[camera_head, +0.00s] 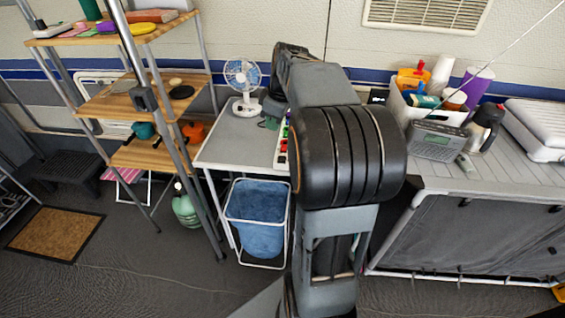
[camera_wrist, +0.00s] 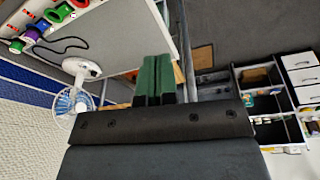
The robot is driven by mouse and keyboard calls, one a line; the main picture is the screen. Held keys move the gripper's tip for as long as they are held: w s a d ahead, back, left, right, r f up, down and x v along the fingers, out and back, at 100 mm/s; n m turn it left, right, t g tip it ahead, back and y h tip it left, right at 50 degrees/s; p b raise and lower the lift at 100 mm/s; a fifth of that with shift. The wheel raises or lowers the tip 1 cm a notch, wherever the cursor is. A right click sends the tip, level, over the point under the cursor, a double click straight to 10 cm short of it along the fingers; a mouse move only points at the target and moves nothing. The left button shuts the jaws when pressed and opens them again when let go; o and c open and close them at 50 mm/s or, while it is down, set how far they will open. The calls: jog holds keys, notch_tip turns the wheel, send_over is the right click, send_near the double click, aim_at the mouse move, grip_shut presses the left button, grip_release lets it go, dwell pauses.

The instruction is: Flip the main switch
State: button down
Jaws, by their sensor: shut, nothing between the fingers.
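My gripper (camera_wrist: 155,78) has green fingertips pressed together, with nothing between them, in the wrist view. In the head view my arm hides most of the gripper. A white strip with several coloured ring-like parts in red, green (camera_wrist: 58,13), purple and blue lies on the small grey table, apart from the fingertips in the wrist view. In the head view part of this strip (camera_head: 283,140) shows left of my arm. I cannot tell which part is the main switch, or whether it is in view.
A white fan (camera_head: 243,80) stands on the grey table (camera_head: 228,140), and also shows in the wrist view (camera_wrist: 82,70). A wooden shelf rack (camera_head: 140,100) stands left. A blue bin (camera_head: 257,215) is below. A radio (camera_head: 436,141) and white box sit right.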

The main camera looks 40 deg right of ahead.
jog(key=w+d+f+n+b, duration=0.1)
jog(key=d+f+n, duration=0.1)
jog(key=d, duration=0.5)
jog(key=shift+w+d+f+y+b, duration=0.25)
jog(key=shift+d+f+y+b, duration=0.1)
jog(key=shift+f, duration=0.35)
jog(key=b, duration=0.1)
send_over(281, 156)
jog(key=s, duration=0.1)
notch_tip(281, 156, down, 12)
jog(key=shift+r, duration=0.2)
jog(key=shift+w+d+f, duration=0.1)
jog(key=shift+f, duration=0.85)
jog(key=shift+d, duration=0.15)
